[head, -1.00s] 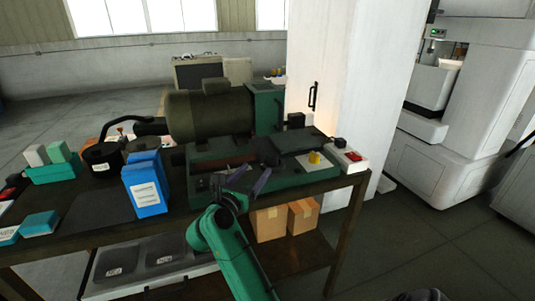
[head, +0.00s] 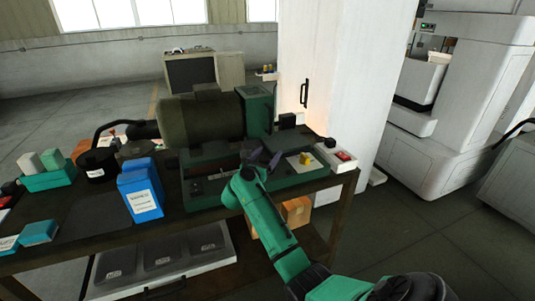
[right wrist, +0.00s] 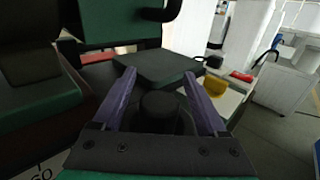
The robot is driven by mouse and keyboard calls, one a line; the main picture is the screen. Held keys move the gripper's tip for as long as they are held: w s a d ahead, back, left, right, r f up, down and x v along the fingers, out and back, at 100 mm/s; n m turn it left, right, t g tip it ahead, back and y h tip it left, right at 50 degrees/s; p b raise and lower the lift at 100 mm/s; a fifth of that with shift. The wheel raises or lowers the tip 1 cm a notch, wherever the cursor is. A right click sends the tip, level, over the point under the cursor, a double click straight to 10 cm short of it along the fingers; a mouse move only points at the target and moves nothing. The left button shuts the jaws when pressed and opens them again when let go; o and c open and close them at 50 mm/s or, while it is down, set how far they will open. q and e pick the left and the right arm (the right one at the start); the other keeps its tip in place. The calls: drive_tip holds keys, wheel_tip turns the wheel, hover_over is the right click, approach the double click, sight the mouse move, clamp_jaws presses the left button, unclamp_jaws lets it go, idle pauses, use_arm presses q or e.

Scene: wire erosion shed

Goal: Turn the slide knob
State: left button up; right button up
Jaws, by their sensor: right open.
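A dark round knob (right wrist: 160,105), which looks like the slide knob, shows between my right fingers in the right wrist view. My right gripper (right wrist: 159,76) is open, with one purple finger on each side of the knob; I cannot tell whether either touches it. In the head view my right gripper (head: 262,158) is over the front of the green machine (head: 205,197) on the bench, and it hides the knob there. My left gripper is not in view.
A dark flat plate (right wrist: 155,68) lies just beyond the knob. A yellow block (head: 305,158) and a white box with a red switch (head: 335,157) are to the right. A blue box (head: 140,190) stands left of the machine. A white column (head: 345,80) rises behind.

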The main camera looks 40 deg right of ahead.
drive_tip(key=shift+a, duration=0.1)
clamp_jaws()
drive_tip(key=shift+r+n+t+y+p, duration=0.15)
drive_tip(key=shift+n+t+y+p, duration=0.2)
drive_tip(key=shift+t+p, duration=0.35)
drive_tip(key=n+t+y+p, duration=0.1)
drive_tip(key=t+p, duration=0.1)
drive_tip(key=p, duration=0.1)
drive_tip(key=n+t+y+p, duration=0.2)
drive_tip(key=p, duration=0.1)
drive_tip(key=w+n+t+y+p, duration=0.1)
drive_tip(key=n+y+p, duration=0.1)
drive_tip(key=shift+a+r+t+y+p, duration=0.25)
drive_tip(key=shift+a+t+p, duration=0.15)
drive_tip(key=shift+w+a+f+n+t+y+p, duration=0.1)
drive_tip(key=shift+n+t+y+p, duration=0.1)
drive_tip(key=shift+n+y+p, duration=0.2)
drive_tip(key=shift+w+a+f+n+t+y+p, duration=0.1)
drive_tip(key=shift+n+t+y+p, duration=0.15)
drive_tip(key=shift+n+y, duration=0.15)
drive_tip(key=shift+a+f+n+t+y+p, duration=0.15)
drive_tip(key=shift+n+t+y, duration=0.2)
drive_tip(key=shift+y, duration=0.2)
drive_tip(key=shift+a+n+t+y+p, duration=0.1)
drive_tip(key=shift+n+t+y+p, duration=0.1)
drive_tip(key=shift+n+y, duration=0.3)
drive_tip(key=shift+y, duration=0.25)
unclamp_jaws()
drive_tip(key=shift+w, duration=0.1)
